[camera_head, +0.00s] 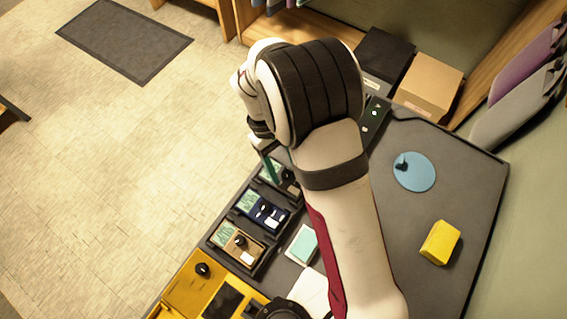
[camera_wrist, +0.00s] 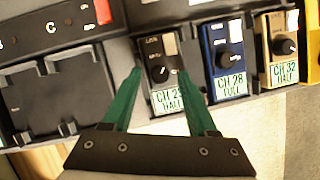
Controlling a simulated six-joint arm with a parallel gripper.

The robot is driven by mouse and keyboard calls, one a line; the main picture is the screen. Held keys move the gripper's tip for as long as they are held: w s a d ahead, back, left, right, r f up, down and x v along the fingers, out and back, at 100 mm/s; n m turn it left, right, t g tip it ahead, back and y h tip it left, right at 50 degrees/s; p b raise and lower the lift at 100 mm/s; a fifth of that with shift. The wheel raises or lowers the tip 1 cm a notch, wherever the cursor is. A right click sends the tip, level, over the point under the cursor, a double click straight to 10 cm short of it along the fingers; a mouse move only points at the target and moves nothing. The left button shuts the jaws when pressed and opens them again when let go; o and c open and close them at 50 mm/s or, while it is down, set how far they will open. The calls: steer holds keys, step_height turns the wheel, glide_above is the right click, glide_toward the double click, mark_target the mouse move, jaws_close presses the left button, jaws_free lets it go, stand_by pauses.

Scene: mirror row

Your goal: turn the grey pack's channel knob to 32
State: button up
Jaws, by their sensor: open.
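The grey pack (camera_wrist: 150,48) stands in its slot in the wrist view, with a dark round channel knob (camera_wrist: 159,74) and a label (camera_wrist: 168,100) reading CH 2-something, HALF; the last digit is unclear. My gripper (camera_wrist: 158,76) is open, its two green fingers on either side of the knob. I cannot tell whether they touch it. In the head view the grey pack (camera_head: 274,171) is partly hidden by my gripper and arm; one green finger (camera_head: 268,163) shows over it.
Beside it stand a blue pack (camera_wrist: 226,58) labelled CH 28 FULL and a tan pack (camera_wrist: 284,46) labelled CH 32 HALF. An empty cradle (camera_wrist: 20,103) is left of the grey pack. A yellow block (camera_head: 440,242) and blue disc (camera_head: 425,172) lie on the table's right.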

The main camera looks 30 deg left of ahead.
steer(key=shift+c, duration=0.3)
jaws_close()
steer(key=shift+w+m, duration=0.1)
steer(key=shift+m, duration=0.6)
steer(key=m+g, duration=0.1)
steer(key=m, duration=0.1)
steer(key=shift+w+d+m+y, duration=0.1)
steer(key=shift+m+y, duration=0.3)
steer(key=m, duration=0.2)
steer(key=m+g+y, duration=0.1)
steer(key=shift+w+d+m, duration=0.15)
steer(key=shift+m, duration=0.25)
steer(key=m+y, duration=0.1)
steer(key=m, duration=0.1)
steer(key=m+g, duration=0.1)
steer(key=m, duration=0.1)
steer(key=shift+d+y, duration=0.15)
steer(key=shift+y, duration=0.25)
steer(key=shift+d+m+y, duration=0.15)
steer(key=shift+m+y, duration=0.55)
steer(key=shift+m, duration=1.2)
